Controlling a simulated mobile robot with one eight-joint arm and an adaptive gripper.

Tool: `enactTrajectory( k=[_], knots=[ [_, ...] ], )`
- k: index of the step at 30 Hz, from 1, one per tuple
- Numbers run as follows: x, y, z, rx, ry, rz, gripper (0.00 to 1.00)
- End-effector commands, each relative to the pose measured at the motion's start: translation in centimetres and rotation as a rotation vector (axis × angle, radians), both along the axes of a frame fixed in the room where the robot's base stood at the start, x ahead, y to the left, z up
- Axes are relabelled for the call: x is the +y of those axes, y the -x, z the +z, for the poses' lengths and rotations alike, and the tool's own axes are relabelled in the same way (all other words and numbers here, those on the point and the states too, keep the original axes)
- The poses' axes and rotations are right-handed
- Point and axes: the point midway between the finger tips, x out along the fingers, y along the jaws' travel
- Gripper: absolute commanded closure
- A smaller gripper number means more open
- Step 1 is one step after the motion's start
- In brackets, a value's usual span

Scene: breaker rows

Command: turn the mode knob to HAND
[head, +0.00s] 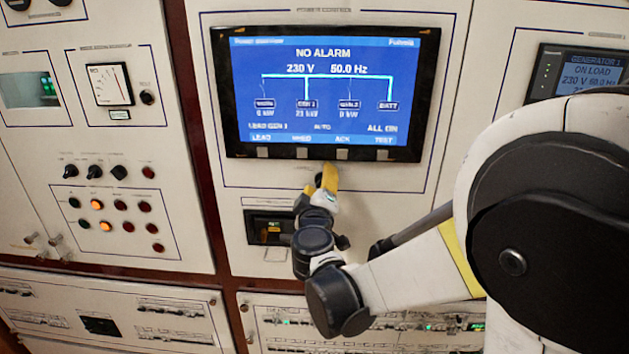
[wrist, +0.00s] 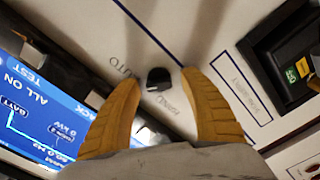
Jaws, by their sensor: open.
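The mode knob (wrist: 158,79) is a small black knob on the cream panel, seen in the wrist view. Lettering that reads AUTO (wrist: 121,66) is to its upper left, and a partly legible label, perhaps HAND (wrist: 168,97), is just below it. Which way the knob points is too small to tell. My gripper (wrist: 160,79) is open, with one yellow finger on each side of the knob in this view; I cannot tell whether either touches it. In the head view my gripper (head: 328,178) is just below the large screen, and the knob is hidden there.
The large blue screen (head: 325,90) with its button row is directly above my gripper. A dark recessed unit (head: 268,228) is to the lower left. A left panel carries a meter (head: 110,84), several black knobs and lamps. A smaller display (head: 585,72) is at the upper right.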

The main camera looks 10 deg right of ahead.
Motion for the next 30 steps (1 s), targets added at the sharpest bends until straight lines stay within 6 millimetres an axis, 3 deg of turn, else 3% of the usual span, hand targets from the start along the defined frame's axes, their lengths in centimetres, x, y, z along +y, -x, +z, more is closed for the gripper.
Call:
enactTrajectory(
  k=[5,9,10,22,30],
  knots=[
    [0.01,0.02,0.01,0.000,0.000,0.000,0.50],
    [0.01,0.04,0.01,0.000,0.000,0.000,0.93],
    [0.01,0.04,0.01,0.000,0.000,0.000,1.00],
    [0.02,0.03,0.01,0.007,0.021,0.000,1.00],
    [0.04,0.03,-0.09,0.047,0.146,0.000,1.00]
  ],
)
